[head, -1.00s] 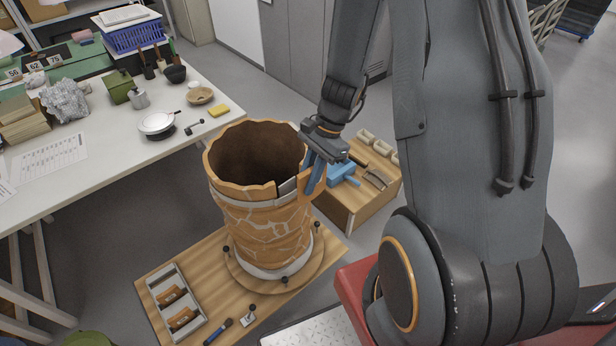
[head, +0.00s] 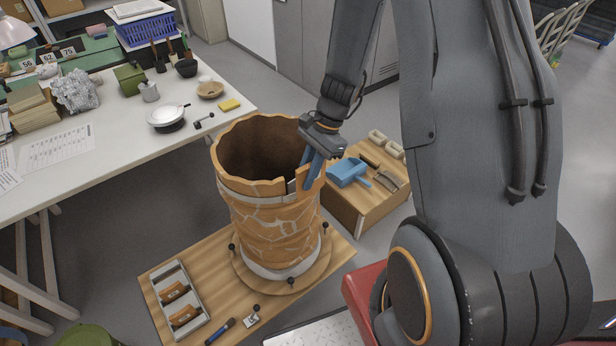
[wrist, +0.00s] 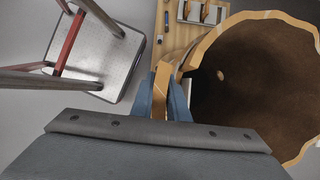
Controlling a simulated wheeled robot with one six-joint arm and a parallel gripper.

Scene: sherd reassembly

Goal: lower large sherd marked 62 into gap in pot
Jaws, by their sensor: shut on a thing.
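The large orange pot (head: 268,215) with pale filled seams stands upright on a round turntable (head: 283,284), its rim wavy. My gripper (head: 312,172) is at the pot's right rim, pointing down, its blue fingers shut on the sherd (head: 312,184). In the wrist view the sherd (wrist: 161,88) is a thin orange edge between the blue fingers (wrist: 164,102), beside the pot's rim (wrist: 205,42). The gap at the rim is partly hidden by the gripper and sherd. I cannot tell whether the sherd touches the gap's edges. The mark 62 on it is not readable.
A tray (head: 161,283) with smaller sherds lies on the wooden board (head: 232,305), near a brush (head: 220,330). A blue scoop (head: 347,172) and other tools lie on a wooden box right of the pot. A white table (head: 110,165) stands left.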

